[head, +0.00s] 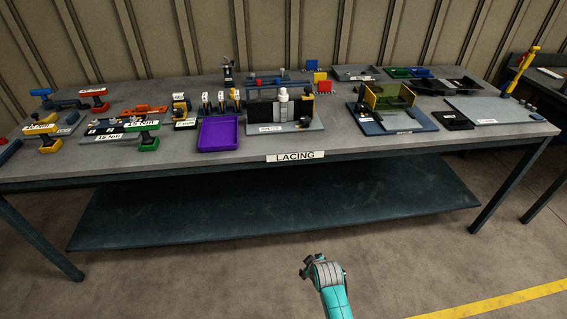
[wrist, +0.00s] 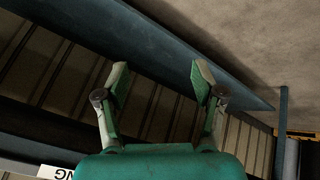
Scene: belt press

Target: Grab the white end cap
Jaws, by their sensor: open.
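A small white cylindrical piece (head: 283,103) stands upright at the black-walled fixture (head: 265,115) near the middle of the table; it may be the white end cap, but it is too small to be sure. My gripper (head: 307,265) is in front of the table, low and well apart from that piece. In the wrist view my gripper (wrist: 158,75) has its two fingers spread wide, with nothing between them. No end cap shows in the wrist view.
The grey table (head: 225,167) carries a "LACING" label (head: 296,156) on its front edge. A purple tray (head: 220,134) lies left of the fixture, and a yellow-walled fixture (head: 389,96) stands right. A dark lower shelf (head: 270,205) lies below. The floor in front is clear.

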